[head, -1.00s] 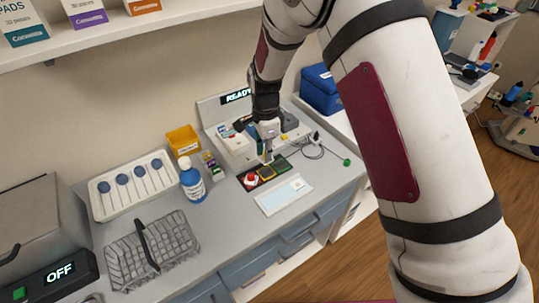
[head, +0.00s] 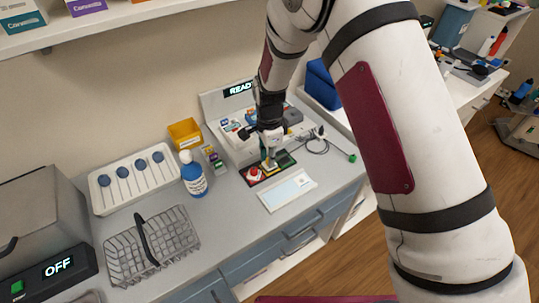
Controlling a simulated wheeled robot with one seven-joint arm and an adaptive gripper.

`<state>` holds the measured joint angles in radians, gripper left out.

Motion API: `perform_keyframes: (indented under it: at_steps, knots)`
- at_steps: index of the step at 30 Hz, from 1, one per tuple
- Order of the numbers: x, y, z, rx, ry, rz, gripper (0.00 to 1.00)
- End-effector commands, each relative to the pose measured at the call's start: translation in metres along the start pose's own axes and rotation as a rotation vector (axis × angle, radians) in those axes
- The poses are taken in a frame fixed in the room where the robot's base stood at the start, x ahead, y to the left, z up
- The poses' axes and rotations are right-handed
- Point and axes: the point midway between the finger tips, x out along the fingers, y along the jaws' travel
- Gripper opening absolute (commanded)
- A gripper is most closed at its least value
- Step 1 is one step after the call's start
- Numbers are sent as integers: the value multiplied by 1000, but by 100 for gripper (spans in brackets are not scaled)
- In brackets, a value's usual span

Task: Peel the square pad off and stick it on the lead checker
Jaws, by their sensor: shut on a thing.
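A dark card (head: 254,183) lies on the counter with a red round piece, a yellowish square pad (head: 268,167) and a green part at its right. My gripper (head: 269,161) points down at the square pad and its fingers are closed on it, low over the card. The fingers hide part of the pad, so I cannot tell whether any of it has lifted. A light device with a "READY" display (head: 240,89), probably the lead checker, stands right behind, with a dark cable running to a green end (head: 352,157).
A white-and-blue sheet (head: 287,190) lies in front of the card. To the left are a blue bottle (head: 194,177), a yellow bin (head: 185,133), a white tray (head: 100,199) of round blue pieces, a wire basket (head: 151,250) and a box reading "OFF" (head: 58,268).

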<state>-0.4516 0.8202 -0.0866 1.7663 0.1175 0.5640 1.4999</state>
Motion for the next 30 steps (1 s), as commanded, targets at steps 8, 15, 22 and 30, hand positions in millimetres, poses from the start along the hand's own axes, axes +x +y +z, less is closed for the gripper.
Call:
perform_keyframes:
  at_steps: [8, 15, 22, 30]
  knots:
    - [0, 0, 0, 0, 0, 0, 5]
    - [1, 0, 0, 0, 0, 0, 5]
    - [4, 0, 0, 0, 0, 1, 5]
    - [7, 0, 0, 0, 0, 1, 5]
